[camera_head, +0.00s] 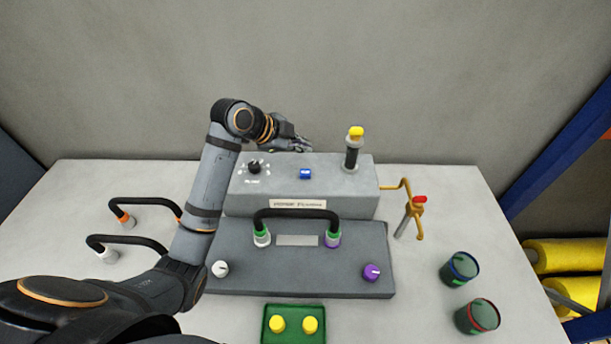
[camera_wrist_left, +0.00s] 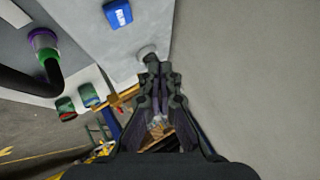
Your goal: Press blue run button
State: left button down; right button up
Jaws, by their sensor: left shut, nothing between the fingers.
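The blue run button (camera_head: 305,174) sits on the top face of the grey control box (camera_head: 300,205), between a black rotary knob (camera_head: 253,167) and a yellow-topped black post (camera_head: 355,145). It also shows in the left wrist view (camera_wrist_left: 118,13) near the top. My left gripper (camera_head: 305,146) is above the back edge of the box, behind the blue button and apart from it. In the left wrist view its fingers (camera_wrist_left: 160,75) are together with nothing between them. My right gripper is not in view.
A lower grey panel (camera_head: 300,258) with a black cable, a white knob and a purple knob lies in front. A yellow pipe with a red valve (camera_head: 418,205) is at the right. Two dark cups (camera_head: 459,269) and a green tray (camera_head: 268,330) stand nearer.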

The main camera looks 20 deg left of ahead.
pick_arm(q)
jog(key=b, duration=0.4)
send_over(303, 173)
notch_tip(303, 173, down, 5)
jog(key=shift+f, duration=0.6)
jog(key=shift+f, duration=0.1)
dwell(0.5)
jog(key=shift+f, duration=0.35)
jog(key=shift+f+b, duration=0.35)
jog(key=shift+f, duration=0.2)
dwell(0.6)
jog(key=shift+r+p, duration=1)
